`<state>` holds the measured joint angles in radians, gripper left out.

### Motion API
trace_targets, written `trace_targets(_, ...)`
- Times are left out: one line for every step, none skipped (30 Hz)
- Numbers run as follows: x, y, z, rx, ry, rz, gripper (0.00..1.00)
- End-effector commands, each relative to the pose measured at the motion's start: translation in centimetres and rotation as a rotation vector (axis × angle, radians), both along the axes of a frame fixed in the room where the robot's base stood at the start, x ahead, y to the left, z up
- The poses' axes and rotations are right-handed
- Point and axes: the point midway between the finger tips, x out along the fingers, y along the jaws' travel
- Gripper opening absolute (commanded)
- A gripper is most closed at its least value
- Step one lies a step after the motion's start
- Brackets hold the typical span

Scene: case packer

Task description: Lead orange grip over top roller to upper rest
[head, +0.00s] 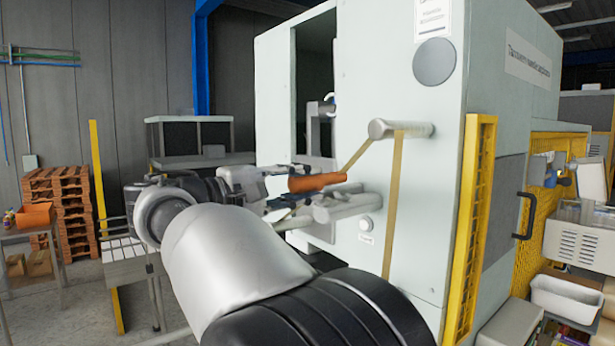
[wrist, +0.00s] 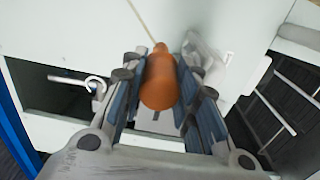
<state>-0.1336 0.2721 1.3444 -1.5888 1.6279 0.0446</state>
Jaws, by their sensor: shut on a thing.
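The orange grip (head: 317,181) is a short tapered handle in front of the white machine. My gripper (head: 290,186) is shut on it; in the wrist view the grip (wrist: 160,82) lies between the two finger pads (wrist: 162,65). A tan strap (head: 358,156) runs from the grip's tip up right to the top roller (head: 402,129), passes over it and hangs down. A small pale bracket (head: 327,106) at the dark opening may be the upper rest; a ring-ended rod (wrist: 95,84) shows there in the wrist view. My arm hides part of the lower machine.
A lower grey roller (head: 345,206) sticks out just below the grip. The machine's white front panel (head: 420,220) is close on the right, with a yellow guard (head: 472,220) beyond. A grey bench (head: 190,160) and stacked pallets (head: 70,205) stand at the left.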

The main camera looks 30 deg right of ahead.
Motion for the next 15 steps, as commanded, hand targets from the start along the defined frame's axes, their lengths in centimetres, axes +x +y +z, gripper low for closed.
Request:
trace_targets(0.0, 0.0, -0.3, 0.000, 0.000, 0.000, 0.00)
trace_targets(0.0, 0.0, -0.4, 0.001, 0.000, 0.000, 0.00)
trace_targets(0.0, 0.0, -0.6, 0.001, 0.000, 0.000, 0.00)
trace_targets(0.0, 0.0, -0.7, 0.002, 0.000, 0.000, 0.00)
trace_targets(0.0, 0.0, -0.8, 0.002, 0.000, 0.000, 0.00)
trace_targets(0.0, 0.0, -1.0, 0.002, 0.000, 0.000, 0.00)
trace_targets(0.0, 0.0, -1.1, 0.003, 0.000, 0.000, 0.00)
trace_targets(0.0, 0.0, -1.2, 0.003, 0.000, 0.000, 0.00)
trace_targets(0.0, 0.0, -1.4, 0.004, 0.000, 0.000, 0.00)
trace_targets(0.0, 0.0, -1.5, 0.004, 0.000, 0.000, 0.00)
trace_targets(0.0, 0.0, -1.6, 0.004, 0.000, 0.000, 0.00)
trace_targets(0.0, 0.0, -1.7, 0.005, -0.001, 0.000, 0.00)
trace_targets(0.0, 0.0, -1.8, 0.005, -0.001, 0.000, 0.00)
trace_targets(0.0, 0.0, -1.9, 0.005, -0.001, 0.000, 0.00)
trace_targets(0.0, 0.0, -2.0, 0.006, -0.001, 0.000, 0.00)
